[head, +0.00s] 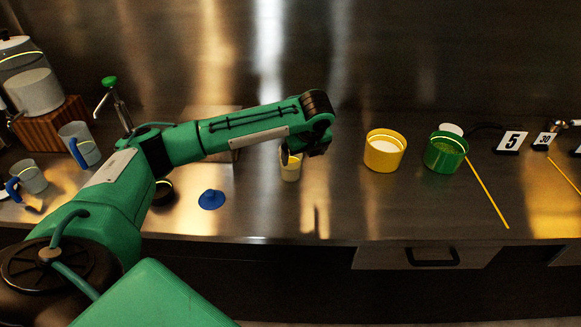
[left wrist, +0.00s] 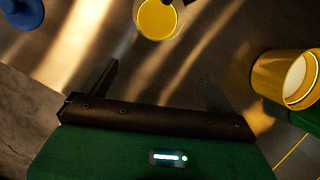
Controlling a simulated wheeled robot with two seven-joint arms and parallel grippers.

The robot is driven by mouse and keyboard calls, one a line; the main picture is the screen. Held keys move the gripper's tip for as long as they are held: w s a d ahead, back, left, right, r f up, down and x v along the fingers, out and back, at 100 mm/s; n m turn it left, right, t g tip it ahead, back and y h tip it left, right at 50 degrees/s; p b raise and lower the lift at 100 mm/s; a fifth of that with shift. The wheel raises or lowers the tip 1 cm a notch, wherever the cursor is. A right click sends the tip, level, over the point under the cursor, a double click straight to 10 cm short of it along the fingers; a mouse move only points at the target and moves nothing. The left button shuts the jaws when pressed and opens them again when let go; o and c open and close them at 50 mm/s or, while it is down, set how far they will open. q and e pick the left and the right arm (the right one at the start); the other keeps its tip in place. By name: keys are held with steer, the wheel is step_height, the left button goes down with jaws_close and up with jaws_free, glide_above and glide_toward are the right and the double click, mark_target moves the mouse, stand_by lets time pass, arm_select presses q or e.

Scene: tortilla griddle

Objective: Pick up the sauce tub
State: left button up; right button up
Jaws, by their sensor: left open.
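A small pale tub (head: 291,172) with yellow contents, which looks like the sauce tub, stands upright on the steel counter, partly hidden behind my left gripper in the head view. It also shows at the top edge of the left wrist view (left wrist: 158,20), cut off by the frame. My left gripper (head: 312,148) hangs over the counter just right of the tub. In the left wrist view its fingers (left wrist: 158,82) are spread wide with nothing between them, and the tub lies beyond them, apart. My right gripper is in neither view.
A yellow tub (head: 384,152) and a green tub (head: 445,154) stand to the right, with a thin yellow stick (head: 487,192) beside them. A blue item (head: 211,199) lies to the left. Clear cups with blue handles (head: 84,146) stand far left. The counter's front is mostly clear.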

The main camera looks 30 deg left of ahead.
arm_select(q)
glide_toward(290, 159)
steer(key=f+p, duration=0.2)
steer(key=f, duration=0.1)
steer(key=a+f+p, duration=0.1)
steer(key=f, duration=0.2)
steer(key=shift+a+f+p, duration=0.1)
steer(key=shift+f+p, duration=0.1)
steer(key=shift+p, duration=0.2)
steer(key=shift+w+a+f+y, duration=0.1)
steer(key=shift+f+y, duration=0.2)
steer(key=shift+f, duration=0.05)
steer(key=shift+c, duration=0.2)
steer(key=c, duration=1.3)
steer(key=shift+o, duration=0.2)
steer(key=shift+r, duration=0.15)
steer(key=shift+r+p, duration=0.2)
steer(key=shift+p, duration=0.6)
